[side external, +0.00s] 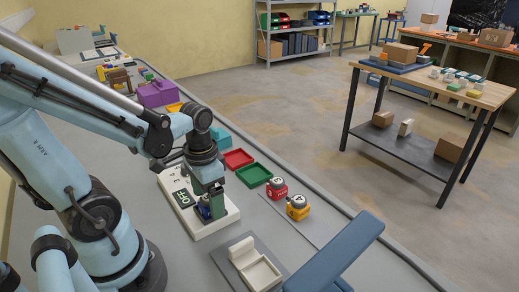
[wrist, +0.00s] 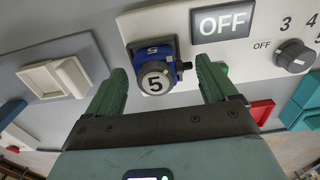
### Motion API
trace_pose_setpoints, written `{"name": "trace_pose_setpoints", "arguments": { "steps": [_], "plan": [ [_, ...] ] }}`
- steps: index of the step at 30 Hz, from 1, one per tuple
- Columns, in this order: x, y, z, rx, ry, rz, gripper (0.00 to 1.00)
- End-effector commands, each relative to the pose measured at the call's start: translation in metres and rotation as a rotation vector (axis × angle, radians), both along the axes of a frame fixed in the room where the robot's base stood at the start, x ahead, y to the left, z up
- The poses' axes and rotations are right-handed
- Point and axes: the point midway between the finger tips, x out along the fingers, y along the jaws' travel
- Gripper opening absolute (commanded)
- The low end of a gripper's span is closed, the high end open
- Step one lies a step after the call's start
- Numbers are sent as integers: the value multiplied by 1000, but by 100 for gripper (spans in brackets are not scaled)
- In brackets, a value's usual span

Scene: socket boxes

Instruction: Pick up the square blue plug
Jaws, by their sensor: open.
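The square blue plug (wrist: 159,62) sits at the edge of a white panel (wrist: 150,22), over a dark square recess. Its round grey knob marked 5 faces the wrist camera. My gripper (wrist: 162,75) is open, with one green finger on each side of the plug. There is a gap between each finger and the plug in this view. In the side external view my gripper (side external: 211,203) points down over the white panel (side external: 213,226). The blue plug (side external: 203,212) shows there only in part, low behind the fingers.
The panel carries an OFF display (wrist: 223,20) and a dial (wrist: 295,57). A red plug (side external: 277,190) and a yellow plug (side external: 297,207) stand to the right. Red (side external: 238,159) and green (side external: 254,176) trays lie behind. A white fixture (side external: 255,268) is in front.

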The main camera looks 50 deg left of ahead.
Motion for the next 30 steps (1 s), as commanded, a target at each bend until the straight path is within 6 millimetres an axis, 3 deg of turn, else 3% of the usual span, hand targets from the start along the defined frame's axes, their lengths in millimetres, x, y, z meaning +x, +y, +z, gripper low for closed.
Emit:
{"name": "trace_pose_setpoints", "arguments": {
  "steps": [9,23,30],
  "plan": [
    [0,0,-2,0,0,0,86],
    [0,0,-2,0,0,0,15],
    [0,0,-1,0,0,0,14]
  ]
}}
